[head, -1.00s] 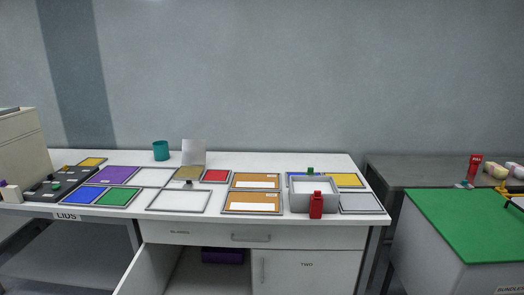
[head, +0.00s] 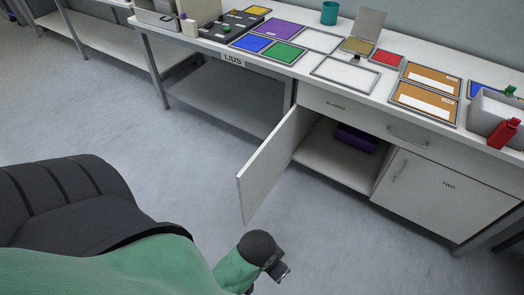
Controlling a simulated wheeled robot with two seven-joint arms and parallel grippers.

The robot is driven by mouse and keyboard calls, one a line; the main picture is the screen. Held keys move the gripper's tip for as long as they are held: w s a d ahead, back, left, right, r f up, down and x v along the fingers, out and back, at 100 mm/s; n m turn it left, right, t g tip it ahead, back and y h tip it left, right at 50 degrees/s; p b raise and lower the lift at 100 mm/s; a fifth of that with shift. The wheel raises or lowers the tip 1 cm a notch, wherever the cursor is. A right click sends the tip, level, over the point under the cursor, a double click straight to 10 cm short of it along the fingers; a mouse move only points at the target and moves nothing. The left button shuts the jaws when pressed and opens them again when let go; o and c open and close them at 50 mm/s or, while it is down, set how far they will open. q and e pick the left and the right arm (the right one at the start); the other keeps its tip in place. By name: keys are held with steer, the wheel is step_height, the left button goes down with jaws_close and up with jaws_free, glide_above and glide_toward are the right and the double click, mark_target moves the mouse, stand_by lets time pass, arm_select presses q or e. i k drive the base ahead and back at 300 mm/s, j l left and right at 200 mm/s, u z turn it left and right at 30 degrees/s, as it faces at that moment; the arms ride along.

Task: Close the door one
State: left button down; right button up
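The open cabinet door (head: 272,163) swings out from the left side of the cabinet under the bench, and no label shows on it. The cabinet opening (head: 325,172) beside it shows a shelf with a purple box (head: 357,138) inside. The door marked TWO (head: 445,196) is shut, to the right of the opening. My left gripper (head: 284,273) is low at the bottom of the head view, in front of the open door and apart from it in the picture. Its fingers are small and dark, so I cannot tell if they are open. My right gripper is not in view.
Above the opening is a shut drawer (head: 381,122) marked BLANKS with a bar handle. The bench top carries coloured panels, a teal cup (head: 329,13), a grey bin (head: 488,112) and a red bottle (head: 504,133). The floor (head: 180,165) left of the door is clear.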

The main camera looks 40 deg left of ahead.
mark_target(254, 181)
steer(key=j+z, duration=0.1)
steer(key=j, duration=0.75)
steer(key=j+z, duration=0.15)
steer(key=j, duration=0.7)
steer(key=k+j+z, duration=0.1)
steer(key=j, duration=0.75)
steer(key=k+j+z, duration=0.1)
steer(key=j, duration=0.7)
steer(key=k+j+z, duration=0.1)
steer(key=j+z, duration=0.15)
steer(key=k+j+z, duration=0.2)
steer(key=j, duration=0.2)
steer(key=k+j+z, duration=0.1)
steer(key=j+z, duration=0.15)
steer(key=j, duration=0.1)
